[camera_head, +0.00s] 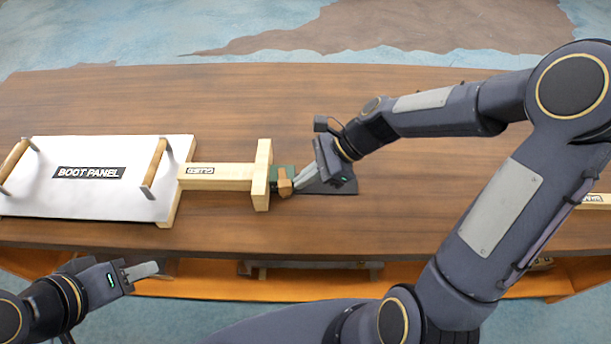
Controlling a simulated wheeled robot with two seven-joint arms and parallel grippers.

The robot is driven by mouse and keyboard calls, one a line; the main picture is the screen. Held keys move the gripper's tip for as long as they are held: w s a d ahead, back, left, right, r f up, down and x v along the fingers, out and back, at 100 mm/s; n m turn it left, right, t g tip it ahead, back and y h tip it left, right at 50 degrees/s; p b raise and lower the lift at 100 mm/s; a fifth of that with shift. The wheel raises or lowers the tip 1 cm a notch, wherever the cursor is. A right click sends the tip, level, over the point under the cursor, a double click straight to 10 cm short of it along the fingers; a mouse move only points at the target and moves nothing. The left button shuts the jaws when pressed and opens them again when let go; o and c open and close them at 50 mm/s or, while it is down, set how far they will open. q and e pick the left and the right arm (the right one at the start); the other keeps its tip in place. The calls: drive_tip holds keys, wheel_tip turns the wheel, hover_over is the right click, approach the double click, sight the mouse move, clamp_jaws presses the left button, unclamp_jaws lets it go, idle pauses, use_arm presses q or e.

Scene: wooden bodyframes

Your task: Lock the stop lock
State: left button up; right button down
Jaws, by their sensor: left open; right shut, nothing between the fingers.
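The stop lock appears to be the small green block (275,178) with an orange-brown piece (285,183) on it. It stands against the right side of a pale wooden crosspiece (262,175). My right gripper (296,182) is shut and empty, with its fingertips at the orange-brown piece; I cannot tell if they touch. The gripper hides part of a dark plate (345,187) lying on the table. My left gripper (150,270) is open and empty, low at the left, in front of the table edge. Its fingers overlap in this view.
A white boot panel (95,200) with two wooden handles lies at the left of the brown table (200,95). A pale wooden bar (215,171) with a label joins the crosspiece. An orange shelf (300,287) runs below. The table's back is clear.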

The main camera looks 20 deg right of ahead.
drive_tip(key=shift+s+a+m+t, duration=0.15)
drive_tip(key=shift+a+m+t, duration=0.15)
drive_tip(key=shift+a+m, duration=0.3)
drive_tip(key=shift+s+a+r+p, duration=0.15)
drive_tip(key=shift+a+p, duration=0.15)
drive_tip(key=shift+a, duration=0.15)
drive_tip(key=shift+s, duration=0.1)
